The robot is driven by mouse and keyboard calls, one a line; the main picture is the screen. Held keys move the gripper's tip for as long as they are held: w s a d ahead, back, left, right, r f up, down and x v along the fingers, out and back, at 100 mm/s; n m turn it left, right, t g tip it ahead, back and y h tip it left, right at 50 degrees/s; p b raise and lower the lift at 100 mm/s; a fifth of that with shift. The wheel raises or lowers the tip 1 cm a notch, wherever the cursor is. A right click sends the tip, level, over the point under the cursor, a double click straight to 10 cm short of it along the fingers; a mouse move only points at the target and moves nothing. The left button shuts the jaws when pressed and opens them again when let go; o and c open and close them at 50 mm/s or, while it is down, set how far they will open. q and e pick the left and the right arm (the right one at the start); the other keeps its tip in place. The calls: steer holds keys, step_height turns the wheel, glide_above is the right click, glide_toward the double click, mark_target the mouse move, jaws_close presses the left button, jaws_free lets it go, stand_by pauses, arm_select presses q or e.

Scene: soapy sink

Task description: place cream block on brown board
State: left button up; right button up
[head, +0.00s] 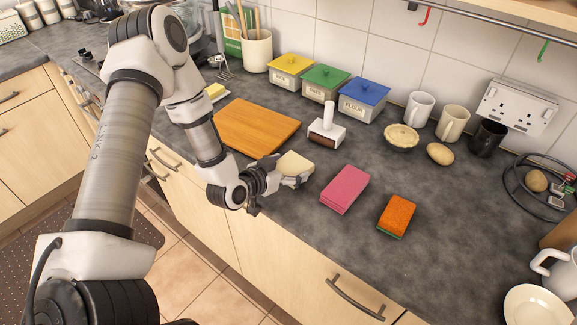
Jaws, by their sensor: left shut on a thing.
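The cream block (295,163) is in the fingers of my left gripper (291,177), near the front edge of the counter. The gripper is shut on it. I cannot tell whether the block touches the counter. The brown board (256,126) lies flat on the counter, behind and to the left of the block. Its top looks bare, and my left arm hides part of its left side. My right gripper is not in view.
A white-handled brush (327,127) stands right of the board. A pink sponge (345,189) and an orange sponge (397,215) lie to the right. Yellow, green and blue-lidded tins (325,83) stand behind.

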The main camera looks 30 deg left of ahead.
arm_select(q)
steer(key=shift+s, duration=0.1)
steer(key=o, duration=1.1)
steer(key=shift+f, duration=0.1)
